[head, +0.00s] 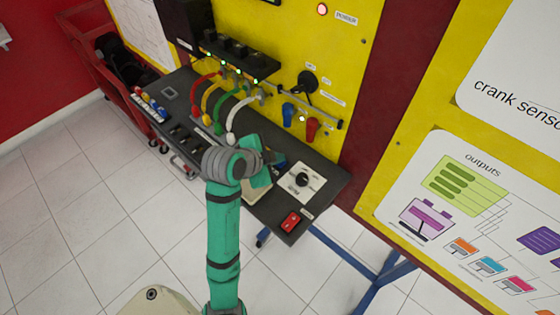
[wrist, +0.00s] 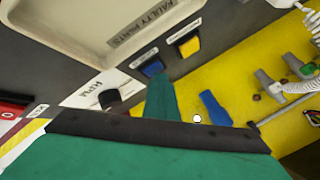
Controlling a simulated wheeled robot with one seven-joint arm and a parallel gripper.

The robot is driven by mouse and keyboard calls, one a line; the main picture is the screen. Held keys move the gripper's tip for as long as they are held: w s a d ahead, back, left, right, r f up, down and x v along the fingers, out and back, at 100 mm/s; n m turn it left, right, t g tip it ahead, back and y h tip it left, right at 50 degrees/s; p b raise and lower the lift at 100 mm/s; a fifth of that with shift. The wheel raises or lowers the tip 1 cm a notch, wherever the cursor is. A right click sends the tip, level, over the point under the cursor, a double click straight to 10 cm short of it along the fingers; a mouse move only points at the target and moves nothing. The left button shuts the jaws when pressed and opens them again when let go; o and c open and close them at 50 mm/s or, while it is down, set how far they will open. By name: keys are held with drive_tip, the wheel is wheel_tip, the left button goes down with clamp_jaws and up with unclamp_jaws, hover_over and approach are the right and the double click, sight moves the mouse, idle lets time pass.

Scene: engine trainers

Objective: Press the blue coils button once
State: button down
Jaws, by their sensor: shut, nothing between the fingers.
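The blue button (wrist: 152,67) sits on the dark bench top, beside a small white label too blurred to read surely. A yellow button (wrist: 187,44) is next to it in the wrist view. My gripper (wrist: 161,82) is shut and empty, its green fingers pointing at the blue button. The fingertips appear just short of the button's near edge; I cannot tell whether they touch it. In the head view my gripper (head: 268,160) is over the bench and hides most of the button area; only a bit of blue shows beside it.
A black knob (head: 302,179) on a white plate and a red switch (head: 291,222) are close by. A pale faulty-parts tray (wrist: 60,45) lies beside the buttons. The yellow panel (head: 340,60) rises behind, with blue (head: 289,111) and red (head: 311,128) parts and coloured cables.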

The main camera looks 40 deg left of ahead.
sight(279, 165)
drive_tip(key=shift+w+r, duration=0.1)
drive_tip(key=shift+r, duration=0.65)
drive_tip(key=shift+d+r, duration=0.1)
drive_tip(key=shift+a, duration=0.25)
drive_tip(key=shift+s+r, duration=0.2)
drive_tip(key=shift+r, duration=0.5)
wheel_tip(279, 165, up, 4)
drive_tip(key=shift+w+d+f, duration=0.1)
drive_tip(key=shift+w+f, duration=0.05)
drive_tip(key=shift+f, duration=0.05)
drive_tip(key=shift+d, duration=0.1)
